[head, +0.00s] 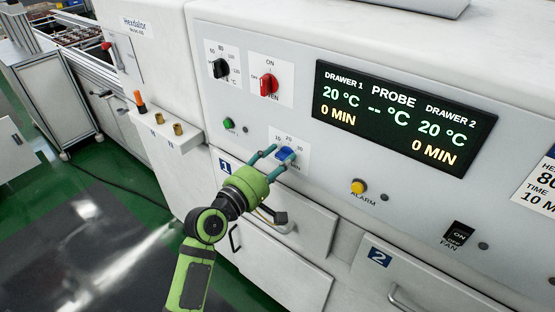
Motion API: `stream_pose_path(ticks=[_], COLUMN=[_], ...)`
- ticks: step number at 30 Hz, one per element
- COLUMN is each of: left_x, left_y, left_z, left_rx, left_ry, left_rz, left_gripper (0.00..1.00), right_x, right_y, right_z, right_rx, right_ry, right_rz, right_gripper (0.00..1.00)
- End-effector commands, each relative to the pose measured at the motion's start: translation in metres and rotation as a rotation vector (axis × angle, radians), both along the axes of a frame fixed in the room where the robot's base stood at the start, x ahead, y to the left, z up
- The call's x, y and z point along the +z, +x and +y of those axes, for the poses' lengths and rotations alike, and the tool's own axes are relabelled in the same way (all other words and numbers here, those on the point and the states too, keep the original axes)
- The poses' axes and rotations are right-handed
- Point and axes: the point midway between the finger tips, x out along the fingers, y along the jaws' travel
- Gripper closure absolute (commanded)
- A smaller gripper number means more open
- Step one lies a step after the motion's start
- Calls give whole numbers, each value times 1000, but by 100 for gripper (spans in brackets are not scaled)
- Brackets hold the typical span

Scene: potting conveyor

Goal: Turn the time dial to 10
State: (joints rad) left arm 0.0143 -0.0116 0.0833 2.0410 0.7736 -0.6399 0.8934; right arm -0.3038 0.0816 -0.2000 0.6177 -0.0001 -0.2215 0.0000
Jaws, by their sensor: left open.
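The time dial is a blue knob (286,153) on a white plate with marks 10, 20 and 30, on the front panel of the machine. My left gripper (274,152) is in front of it, its two fingers open, one on each side of the knob. I cannot tell whether the fingers touch it. The knob's pointer direction is too small to tell. The display (403,119) reads 20 °C and 0 MIN for drawer 1 and for drawer 2. My right gripper is not in view.
Above the blue knob are a black dial (220,68) and a red switch (268,85). A green button (229,124) is to the left, a yellow alarm button (358,187) to the right. Drawer 1 (290,215) lies below. A ledge (170,140) with small parts juts out at left.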

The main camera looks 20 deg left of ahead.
Motion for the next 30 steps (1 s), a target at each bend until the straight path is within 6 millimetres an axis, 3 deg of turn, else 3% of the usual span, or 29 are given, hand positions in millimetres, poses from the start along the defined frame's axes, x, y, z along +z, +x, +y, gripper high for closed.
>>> stream_pose_path(ticks=[2,6,20,30], left_x=[0,0,-1,0], left_y=[0,0,0,-1], left_z=[0,0,0,-1], left_rx=[0,0,-1,-4], left_ry=[0,0,56,281], left_rz=[0,0,-17,-99], left_gripper=[54,100,100,100], right_x=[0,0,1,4], right_y=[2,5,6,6], right_z=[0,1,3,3], right_rx=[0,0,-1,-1], right_ry=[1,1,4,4], right_rz=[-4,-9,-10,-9], right_gripper=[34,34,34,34])
